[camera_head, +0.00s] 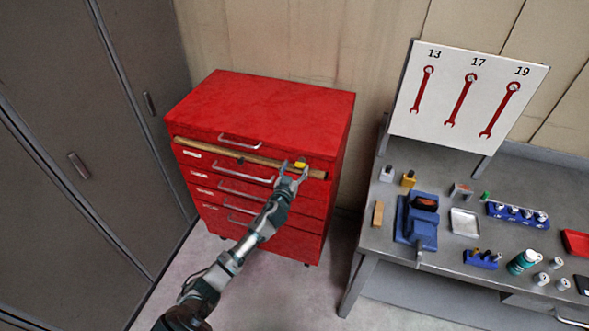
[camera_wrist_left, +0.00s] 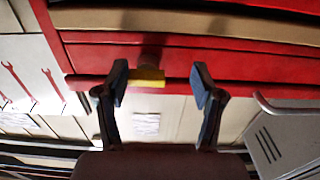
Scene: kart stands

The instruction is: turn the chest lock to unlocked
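The red tool chest (camera_head: 262,105) stands against the back wall, with a tan strip (camera_head: 225,153) across its upper front. A small yellow piece (camera_head: 301,164), which looks like the lock's handle, sits near the right end of that strip. In the left wrist view the yellow piece (camera_wrist_left: 148,77) lies crosswise in front of a dark round part. My left gripper (camera_head: 292,172) is at the chest front, just below the yellow piece. In the left wrist view its fingers (camera_wrist_left: 161,85) are spread, with the yellow piece between them and a gap each side. My right gripper is out of view.
A grey workbench (camera_head: 383,250) stands right of the chest, holding a blue vise (camera_head: 416,218) and several small items. A wrench board (camera_head: 467,95) stands at its back. Dark cabinets (camera_head: 65,160) are at left. Drawer handles (camera_head: 240,142) stick out from the chest.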

